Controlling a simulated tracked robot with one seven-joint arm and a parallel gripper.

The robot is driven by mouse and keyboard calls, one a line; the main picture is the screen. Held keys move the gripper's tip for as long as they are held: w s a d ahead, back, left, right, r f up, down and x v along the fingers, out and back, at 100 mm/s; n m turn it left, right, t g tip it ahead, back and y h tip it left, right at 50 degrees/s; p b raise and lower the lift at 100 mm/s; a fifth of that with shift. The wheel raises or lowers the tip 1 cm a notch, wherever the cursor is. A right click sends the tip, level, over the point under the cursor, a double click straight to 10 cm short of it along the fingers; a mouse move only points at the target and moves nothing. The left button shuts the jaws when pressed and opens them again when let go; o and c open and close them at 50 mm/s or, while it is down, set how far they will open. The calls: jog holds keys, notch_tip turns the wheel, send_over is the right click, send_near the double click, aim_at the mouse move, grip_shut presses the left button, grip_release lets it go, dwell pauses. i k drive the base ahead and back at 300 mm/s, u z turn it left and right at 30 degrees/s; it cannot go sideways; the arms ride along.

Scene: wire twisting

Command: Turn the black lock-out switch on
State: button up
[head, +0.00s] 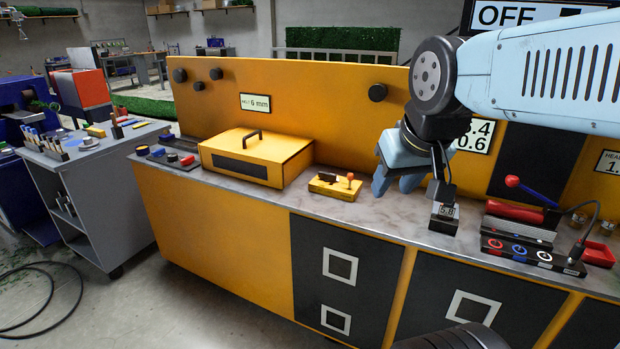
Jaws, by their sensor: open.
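A small yellow box (334,187) on the counter carries a dark piece (327,178) and a lever with an orange-red knob (350,177). The dark piece may be the black lock-out switch, but it is too small to tell, and so is its position. My gripper (393,190) hangs over the counter just right of the yellow box, apart from it, with pale blue fingers pointing down. It is open and I see nothing held in it. A sign reading OFF (505,15) shows at the top right, partly behind my arm.
A large yellow case (256,157) stands left of the small box. Right of my gripper are a small display block (444,218) reading 5.8, a black panel with lit round buttons (532,254) and a red tray (599,254). The yellow back wall (320,90) rises behind the counter.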

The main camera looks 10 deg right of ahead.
aim_at(327, 176)
jog(key=z, duration=0.2)
jog(key=i, duration=0.85)
jog(key=u, duration=0.1)
